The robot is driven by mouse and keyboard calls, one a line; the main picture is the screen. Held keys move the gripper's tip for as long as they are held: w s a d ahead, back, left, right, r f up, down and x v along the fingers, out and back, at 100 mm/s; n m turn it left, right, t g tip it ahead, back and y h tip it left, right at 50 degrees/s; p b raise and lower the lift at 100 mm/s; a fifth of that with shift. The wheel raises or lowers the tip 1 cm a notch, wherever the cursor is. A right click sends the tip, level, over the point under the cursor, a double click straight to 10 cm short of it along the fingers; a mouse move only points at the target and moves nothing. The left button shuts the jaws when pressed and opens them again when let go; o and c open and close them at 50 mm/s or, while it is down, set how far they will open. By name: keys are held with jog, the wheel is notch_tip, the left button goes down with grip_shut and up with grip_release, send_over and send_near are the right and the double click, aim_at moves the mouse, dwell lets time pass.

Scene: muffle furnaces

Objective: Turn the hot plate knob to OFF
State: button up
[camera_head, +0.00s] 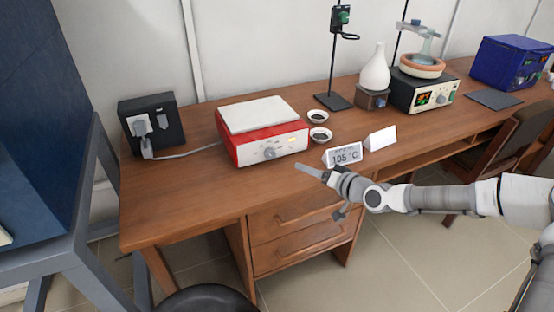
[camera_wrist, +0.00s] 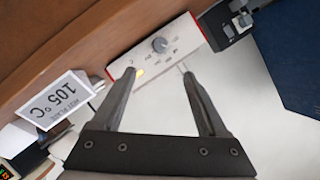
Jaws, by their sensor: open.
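The hot plate (camera_head: 262,133) is a red box with a white top, standing on the wooden desk. Its round grey knob (camera_head: 270,153) is on the white front panel, with a lit yellow light to the right of it. In the wrist view the knob (camera_wrist: 159,45) shows beyond the fingertips, near the middle of the panel. The knob's exact setting is too small to read. My gripper (camera_wrist: 157,72) is open and empty, its two fingers apart and pointing toward the panel. In the head view my gripper (camera_head: 311,171) is in front and to the right of the hot plate, apart from the knob.
A "105 °C" sign (camera_head: 344,154) and a blank white card (camera_head: 380,139) stand close to my gripper. Two small dishes (camera_head: 319,135) sit right of the hot plate. A black socket box (camera_head: 152,122) with a plugged cord stands left. The desk front left is clear.

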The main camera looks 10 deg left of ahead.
aim_at(272, 155)
jog(key=b+x, duration=0.2)
jog(key=x, duration=1.5)
jog(key=shift+w+a, duration=0.1)
jog(key=shift+w, duration=0.1)
grip_shut()
